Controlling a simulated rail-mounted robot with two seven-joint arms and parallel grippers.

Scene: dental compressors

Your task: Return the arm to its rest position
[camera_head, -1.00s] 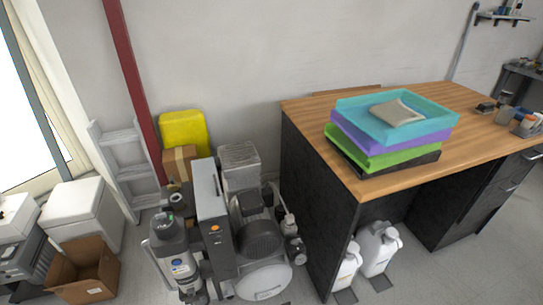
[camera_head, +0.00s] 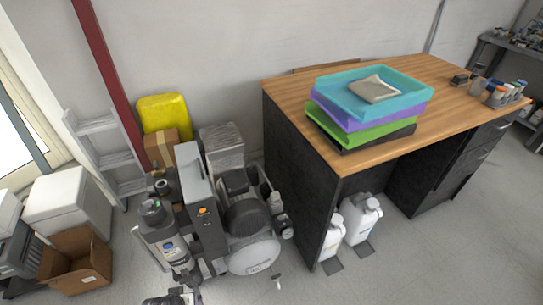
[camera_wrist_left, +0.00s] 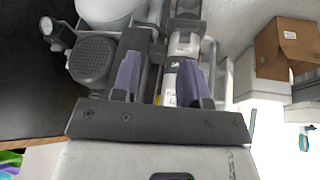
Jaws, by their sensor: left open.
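My left gripper (camera_wrist_left: 158,72) shows in the left wrist view, with two purple-grey fingers standing apart and nothing held between them. Beyond the fingers is the dental compressor equipment, with its grey ribbed motor (camera_wrist_left: 92,60), a pressure gauge (camera_wrist_left: 48,25) and a white tank (camera_wrist_left: 108,8). I cannot tell the gap between the fingers and these parts. In the head view the compressor (camera_head: 245,217) stands on the floor beside a tall grey unit (camera_head: 202,205). My right gripper is not seen.
A wooden-topped desk (camera_head: 440,75) with stacked trays (camera_head: 325,83) stands right of the compressor. White jugs (camera_head: 362,222) are under it. A cardboard box (camera_head: 78,262), a white bin (camera_head: 65,200), a ladder (camera_head: 108,155) and a yellow container (camera_head: 163,113) are at left. Grey floor is clear at front right.

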